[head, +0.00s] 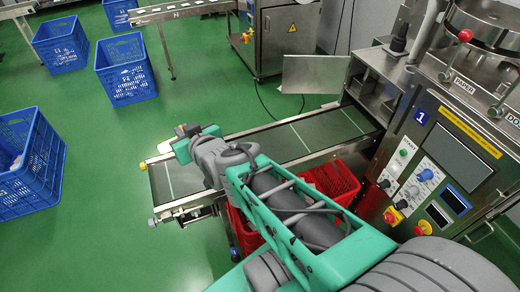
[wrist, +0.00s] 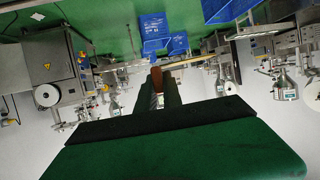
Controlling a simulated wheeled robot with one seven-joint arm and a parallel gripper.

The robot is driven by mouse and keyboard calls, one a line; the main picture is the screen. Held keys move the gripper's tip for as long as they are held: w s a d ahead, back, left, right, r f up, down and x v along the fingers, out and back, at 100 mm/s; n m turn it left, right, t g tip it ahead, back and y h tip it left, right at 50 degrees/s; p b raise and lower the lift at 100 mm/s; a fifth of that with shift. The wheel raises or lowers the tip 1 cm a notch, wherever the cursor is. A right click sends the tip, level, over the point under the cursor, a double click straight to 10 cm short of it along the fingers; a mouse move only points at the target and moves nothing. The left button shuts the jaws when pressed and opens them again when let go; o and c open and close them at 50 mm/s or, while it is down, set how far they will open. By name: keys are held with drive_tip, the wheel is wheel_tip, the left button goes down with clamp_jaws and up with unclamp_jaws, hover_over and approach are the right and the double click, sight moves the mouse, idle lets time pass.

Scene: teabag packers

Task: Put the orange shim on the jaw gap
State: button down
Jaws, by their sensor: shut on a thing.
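My gripper (head: 186,135) is above the far left end of the conveyor in the head view. In the wrist view my gripper (wrist: 164,86) points away from the camera and is shut on the orange shim (wrist: 156,77), which shows as a small orange-brown piece between the fingertips. In the head view the shim is too small to tell apart from the fingertips. I cannot make out the jaw gap in either view. The packing machine (head: 440,150) marked 1 stands at the right, well apart from my gripper.
The conveyor (head: 275,141) runs from the machine to the left under my arm. Red crates (head: 332,180) are below it. Blue crates (head: 125,70) stand on the green floor at the left. A steel cabinet (head: 288,38) is at the back.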

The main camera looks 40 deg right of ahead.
drive_tip(key=s+d+f+m+h+b, duration=0.1)
drive_tip(key=d+f+m+h+b, duration=0.1)
drive_tip(key=d+f+b, duration=1)
drive_tip(key=s+d+f+h+b, duration=0.1)
drive_tip(key=s+d+f+b, duration=0.25)
drive_tip(key=d, duration=0.35)
drive_tip(key=s+d+f+b, duration=0.2)
drive_tip(key=s+d+b, duration=0.25)
drive_tip(key=d, duration=0.25)
drive_tip(key=shift+m+g, duration=0.3)
drive_tip(key=f+b+x, duration=0.1)
drive_tip(key=x, duration=0.4)
drive_tip(key=f+b+x, duration=0.1)
drive_tip(key=x, duration=0.4)
drive_tip(key=s+f+b+x, duration=0.1)
drive_tip(key=x, duration=0.5)
drive_tip(key=shift+a+f+b, duration=0.15)
drive_tip(key=shift+a+b, duration=0.2)
drive_tip(key=shift+a, duration=0.05)
drive_tip(key=shift+w+d+f+b, duration=0.1)
drive_tip(key=shift+f+b, duration=0.45)
drive_tip(key=shift+f, duration=1.2)
drive_tip(key=c, duration=1.5)
unclamp_jaws()
drive_tip(key=shift+r, duration=0.1)
